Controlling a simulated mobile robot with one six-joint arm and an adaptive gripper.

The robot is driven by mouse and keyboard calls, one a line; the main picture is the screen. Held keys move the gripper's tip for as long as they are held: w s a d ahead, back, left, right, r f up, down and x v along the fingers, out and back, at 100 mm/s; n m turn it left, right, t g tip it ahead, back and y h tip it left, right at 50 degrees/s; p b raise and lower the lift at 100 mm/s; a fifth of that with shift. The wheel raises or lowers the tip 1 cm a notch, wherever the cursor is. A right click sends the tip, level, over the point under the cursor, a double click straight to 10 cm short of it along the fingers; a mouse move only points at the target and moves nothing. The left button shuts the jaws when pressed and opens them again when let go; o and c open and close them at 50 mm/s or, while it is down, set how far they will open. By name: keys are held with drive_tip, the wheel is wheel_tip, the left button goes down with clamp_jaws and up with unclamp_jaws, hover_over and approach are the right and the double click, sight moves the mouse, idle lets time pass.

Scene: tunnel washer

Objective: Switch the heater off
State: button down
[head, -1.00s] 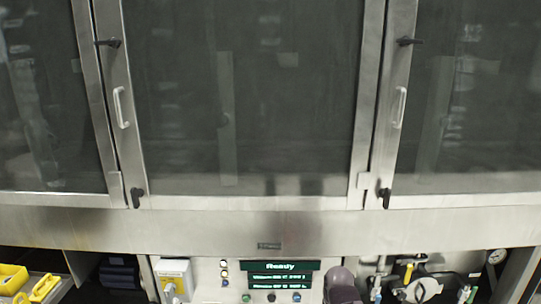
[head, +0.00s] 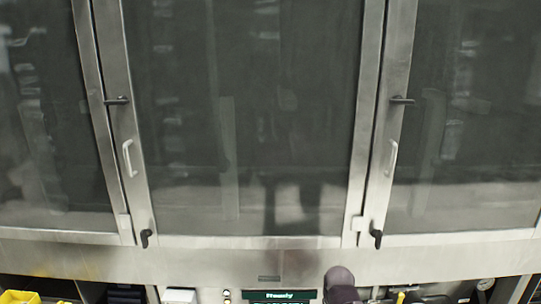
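The control panel shows only as a strip at the bottom edge of the head view. Its dark display (head: 279,295) reads "Ready" in its top line, and the lines below are cut off. A few small lamps (head: 227,295) sit left of the display. A white box (head: 180,296) is at the panel's left end. I cannot tell which control belongs to the heater. A dark rounded part, probably of my own arm, stands in front of the panel right of the display. My gripper's fingers do not show.
Large glass doors (head: 245,120) in steel frames fill most of the view, with black latches (head: 377,239) and pale handles (head: 391,157). A steel beam (head: 200,262) runs below them. A yellow item (head: 20,297) lies bottom left; hoses and a gauge (head: 485,284) are bottom right.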

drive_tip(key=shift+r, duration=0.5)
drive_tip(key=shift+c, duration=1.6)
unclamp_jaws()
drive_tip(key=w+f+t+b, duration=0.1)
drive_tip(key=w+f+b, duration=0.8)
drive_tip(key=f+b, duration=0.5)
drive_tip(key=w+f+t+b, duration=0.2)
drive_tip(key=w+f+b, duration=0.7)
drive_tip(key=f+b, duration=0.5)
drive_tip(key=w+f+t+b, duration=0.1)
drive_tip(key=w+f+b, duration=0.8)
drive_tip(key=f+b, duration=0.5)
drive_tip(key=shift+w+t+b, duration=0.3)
drive_tip(key=shift+b, duration=0.35)
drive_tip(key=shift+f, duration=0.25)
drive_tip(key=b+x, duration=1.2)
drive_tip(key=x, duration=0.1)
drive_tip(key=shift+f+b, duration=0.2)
drive_tip(key=shift+b, duration=0.15)
